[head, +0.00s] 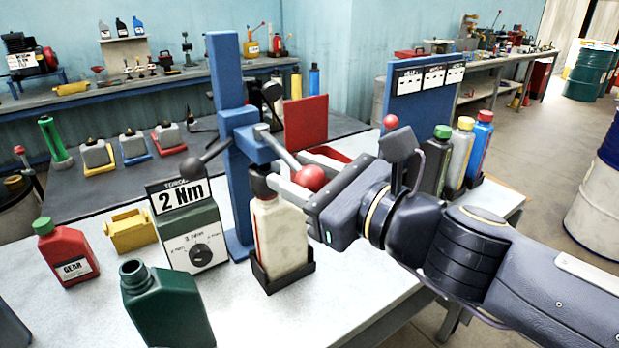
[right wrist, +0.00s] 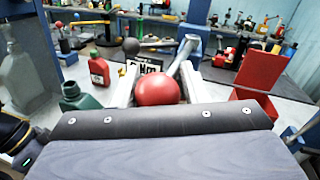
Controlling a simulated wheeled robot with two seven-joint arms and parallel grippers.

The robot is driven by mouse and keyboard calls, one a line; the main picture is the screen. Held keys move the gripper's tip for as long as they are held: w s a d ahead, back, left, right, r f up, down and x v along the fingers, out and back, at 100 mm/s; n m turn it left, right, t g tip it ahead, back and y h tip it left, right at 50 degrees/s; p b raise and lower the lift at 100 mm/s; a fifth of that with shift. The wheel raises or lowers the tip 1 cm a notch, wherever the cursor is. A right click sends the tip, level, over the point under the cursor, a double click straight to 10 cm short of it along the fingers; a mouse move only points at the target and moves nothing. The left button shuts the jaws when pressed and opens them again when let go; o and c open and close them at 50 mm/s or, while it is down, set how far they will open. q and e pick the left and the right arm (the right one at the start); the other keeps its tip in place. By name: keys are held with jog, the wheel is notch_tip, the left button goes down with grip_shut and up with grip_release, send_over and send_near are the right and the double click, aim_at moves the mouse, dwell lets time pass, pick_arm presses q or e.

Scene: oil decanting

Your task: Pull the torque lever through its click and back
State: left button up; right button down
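The torque lever is a grey rod with a red ball knob (head: 310,178), and it comes off a blue block on a tall blue post (head: 240,205). My right gripper (head: 291,188) reaches in from the right with its fingers on either side of the knob. In the right wrist view the red knob (right wrist: 158,90) fills the gap between both pale fingers and appears to touch them. The rod runs from it up and right. A grey-green torque box (head: 190,240) with a "2 Nm" sign stands left of the post. My left gripper's fingers are not seen.
A cream bottle (head: 280,240) in a black holder stands just below the knob. A green open jug (head: 165,305), a red bottle (head: 68,255) and a yellow holder (head: 131,231) are at left. Several bottles (head: 462,150) and a blue label board (head: 395,105) stand behind my right arm.

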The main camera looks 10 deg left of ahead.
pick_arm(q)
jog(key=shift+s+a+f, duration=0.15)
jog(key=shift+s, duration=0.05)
pick_arm(e)
jog(key=c, duration=2.1)
grip_release()
jog(key=shift+s+a+r, duration=0.15)
jog(key=shift+s+a, duration=0.6)
jog(key=shift+a, duration=0.1)
jog(key=shift+c, duration=0.2)
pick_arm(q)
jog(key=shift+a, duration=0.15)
pick_arm(e)
jog(key=o, duration=1.1)
jog(key=shift+a, duration=0.2)
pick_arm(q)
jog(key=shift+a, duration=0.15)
pick_arm(e)
jog(key=shift+o, duration=0.5)
jog(key=shift+w+a, duration=0.1)
jog(key=shift+w, duration=0.1)
